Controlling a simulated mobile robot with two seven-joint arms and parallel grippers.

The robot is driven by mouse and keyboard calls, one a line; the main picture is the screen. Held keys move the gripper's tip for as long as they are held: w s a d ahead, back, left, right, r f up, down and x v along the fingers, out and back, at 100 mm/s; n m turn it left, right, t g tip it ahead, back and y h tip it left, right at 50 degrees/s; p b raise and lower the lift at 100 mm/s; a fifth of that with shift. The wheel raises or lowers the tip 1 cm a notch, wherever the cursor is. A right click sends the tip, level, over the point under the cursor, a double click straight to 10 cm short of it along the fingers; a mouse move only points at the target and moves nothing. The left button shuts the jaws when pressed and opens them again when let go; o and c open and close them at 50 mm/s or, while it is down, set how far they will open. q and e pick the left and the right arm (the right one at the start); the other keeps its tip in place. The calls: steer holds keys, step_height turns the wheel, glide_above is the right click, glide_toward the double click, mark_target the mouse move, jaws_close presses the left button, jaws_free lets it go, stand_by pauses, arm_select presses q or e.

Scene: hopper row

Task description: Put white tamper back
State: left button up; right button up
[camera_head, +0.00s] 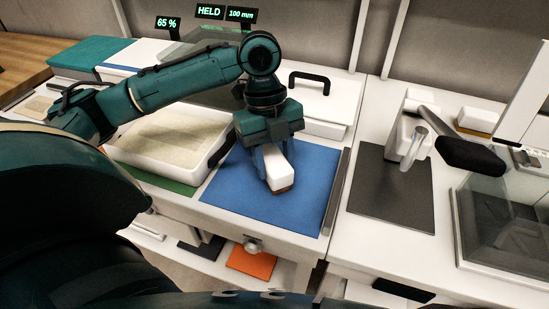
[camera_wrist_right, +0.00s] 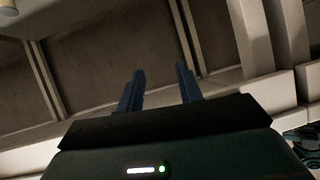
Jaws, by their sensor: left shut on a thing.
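The white tamper (camera_head: 279,179), a white block with a brown underside, is in my left gripper (camera_head: 270,160) over the blue mat (camera_head: 232,192). The gripper points down and its fingers are shut on the tamper's upper part, which they partly hide. I cannot tell whether the tamper touches the mat. My right gripper (camera_wrist_right: 160,82) shows only in the right wrist view; its two blue fingers are apart with nothing between them, facing a grey wall panel.
A white tray of pale grains (camera_head: 172,139) stands left of the blue mat. A dark mat (camera_head: 391,192) lies right, with a metal-and-white device (camera_head: 408,137) behind. A similar white block with a tan base (camera_head: 477,120) and a clear bin (camera_head: 500,220) are farther right. Signs read "65 %", "HELD", "100 mm".

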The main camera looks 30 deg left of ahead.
mark_target(267, 149)
arm_select(q)
steer(key=shift+f, duration=0.1)
steer(key=o, duration=1.1)
steer(key=p+v, duration=0.1)
steer(key=v, duration=1.1)
steer(key=shift+s, duration=0.1)
